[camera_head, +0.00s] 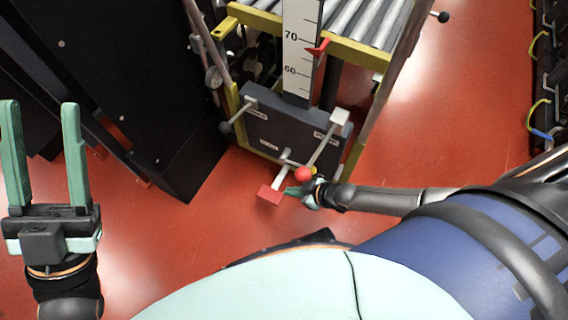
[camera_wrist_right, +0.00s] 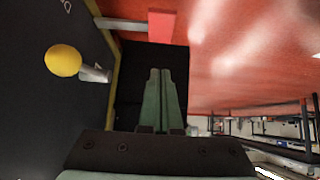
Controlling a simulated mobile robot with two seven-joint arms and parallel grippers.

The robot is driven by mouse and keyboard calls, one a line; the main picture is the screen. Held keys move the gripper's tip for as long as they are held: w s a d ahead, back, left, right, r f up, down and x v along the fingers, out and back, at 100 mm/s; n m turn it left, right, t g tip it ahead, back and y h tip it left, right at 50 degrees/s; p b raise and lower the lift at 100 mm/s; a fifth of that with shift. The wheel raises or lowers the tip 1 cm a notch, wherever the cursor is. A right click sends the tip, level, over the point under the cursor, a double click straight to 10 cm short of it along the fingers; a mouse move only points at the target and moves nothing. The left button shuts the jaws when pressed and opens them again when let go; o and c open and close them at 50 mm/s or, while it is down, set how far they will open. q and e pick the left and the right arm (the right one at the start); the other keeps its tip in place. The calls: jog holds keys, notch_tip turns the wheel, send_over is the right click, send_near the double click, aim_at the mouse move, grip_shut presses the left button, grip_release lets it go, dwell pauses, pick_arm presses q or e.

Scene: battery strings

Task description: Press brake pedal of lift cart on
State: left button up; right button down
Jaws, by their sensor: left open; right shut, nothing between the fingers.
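The lift cart's dark grey front panel (camera_head: 275,125) is in the upper middle of the head view. A grey bar runs down from it to the flat red pedal (camera_head: 270,195), which also shows at the top of the right wrist view (camera_wrist_right: 161,27). My right gripper (camera_head: 290,190) is shut and empty, just right of the pedal; its closed green fingers (camera_wrist_right: 161,73) point toward the pedal in the wrist view, with a visible gap in that picture. I cannot tell their height difference. My left gripper (camera_head: 38,110) is open and empty at the far left.
A red ball knob (camera_head: 303,174) on a lever sits right above my right gripper. A yellow knob (camera_wrist_right: 63,60) is left of my fingers. A black-knobbed lever (camera_head: 226,127) is at the panel's left.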

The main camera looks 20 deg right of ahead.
jog(key=b, duration=0.6)
send_over(268, 194)
jog(key=s+d, duration=0.2)
notch_tip(268, 194, down, 6)
jog(key=shift+s+f, duration=0.15)
jog(key=shift+f, duration=0.1)
notch_tip(268, 194, down, 2)
jog(key=shift+a+f+b, duration=0.15)
jog(key=shift+b, duration=0.5)
jog(key=shift+f+b, duration=0.6)
jog(key=shift+f, duration=0.2)
pick_arm(q)
notch_tip(268, 194, down, 10)
jog(key=d, duration=0.1)
jog(key=shift+w+g, duration=0.25)
jog(key=shift+g, duration=0.05)
jog(key=shift+w+r, duration=0.1)
jog(key=shift+w, duration=0.05)
